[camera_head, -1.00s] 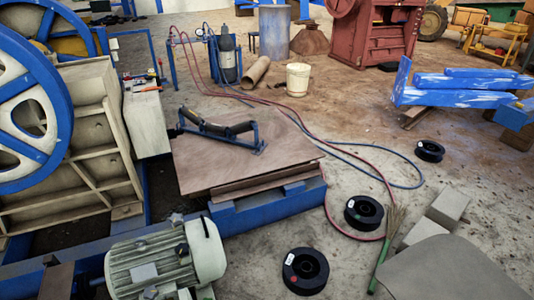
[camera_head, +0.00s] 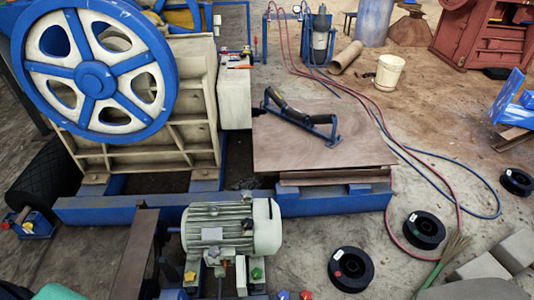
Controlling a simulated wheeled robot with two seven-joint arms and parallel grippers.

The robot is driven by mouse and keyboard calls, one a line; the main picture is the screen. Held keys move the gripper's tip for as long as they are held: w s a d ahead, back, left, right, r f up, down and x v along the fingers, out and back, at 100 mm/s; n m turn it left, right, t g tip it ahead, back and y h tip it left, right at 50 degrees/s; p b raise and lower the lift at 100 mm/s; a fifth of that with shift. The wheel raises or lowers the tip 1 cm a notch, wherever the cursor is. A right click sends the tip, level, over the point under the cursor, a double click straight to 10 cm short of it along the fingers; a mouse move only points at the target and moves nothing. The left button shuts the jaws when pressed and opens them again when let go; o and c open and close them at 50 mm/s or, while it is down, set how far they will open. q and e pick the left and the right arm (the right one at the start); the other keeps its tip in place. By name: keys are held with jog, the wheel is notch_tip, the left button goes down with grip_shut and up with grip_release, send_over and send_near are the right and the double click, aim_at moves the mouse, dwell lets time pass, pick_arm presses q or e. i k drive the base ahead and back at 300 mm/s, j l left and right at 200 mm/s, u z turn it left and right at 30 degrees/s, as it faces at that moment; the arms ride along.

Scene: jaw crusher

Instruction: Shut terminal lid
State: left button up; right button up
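A pale grey-green finned electric motor (camera_head: 230,229) sits low in the middle of the head view, on the blue frame's near side. A light grey rectangular plate (camera_head: 211,233) shows on its near side, and a small dark knob-like part (camera_head: 247,224) is to the right of that plate. I cannot make out which part is the terminal lid, or whether it stands open or shut. Neither of my grippers is in view.
The crusher's blue-and-white flywheel (camera_head: 96,80) stands behind left. Coloured knobs (camera_head: 257,273) sit below the motor. Black spools (camera_head: 351,269) and hoses lie on the floor to the right.

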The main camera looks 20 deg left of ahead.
aim_at(242, 286)
jog(key=u, duration=0.9)
